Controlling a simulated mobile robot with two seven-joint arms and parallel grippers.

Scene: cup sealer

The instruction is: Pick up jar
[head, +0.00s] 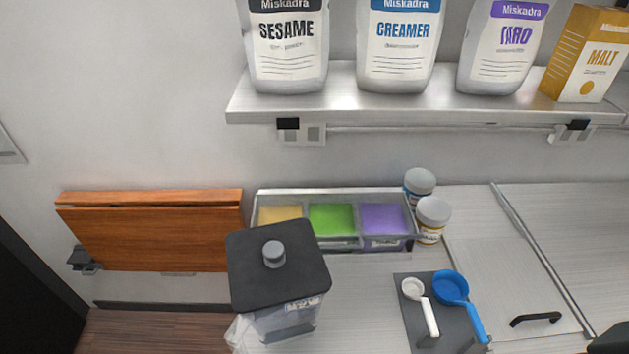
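Two small jars with grey lids stand together at the right end of the topping tray. The rear jar (419,187) has a dark blue label and is partly hidden by the front jar (432,219), which has a white body and a yellowish label band. Both are upright on the steel counter. A larger clear container (284,321) with a square black lid and grey knob stands at the front left of the counter. Which one the task means by jar cannot be told. Neither of my grippers can be made out in the head view.
The steel tray (415,242) holds yellow, green and purple contents. A blue scoop (451,287) and a white scoop (413,289) lie on a dark mat (408,327). A shelf (400,100) with bags and a box overhangs behind. A black handle (535,319) is at right.

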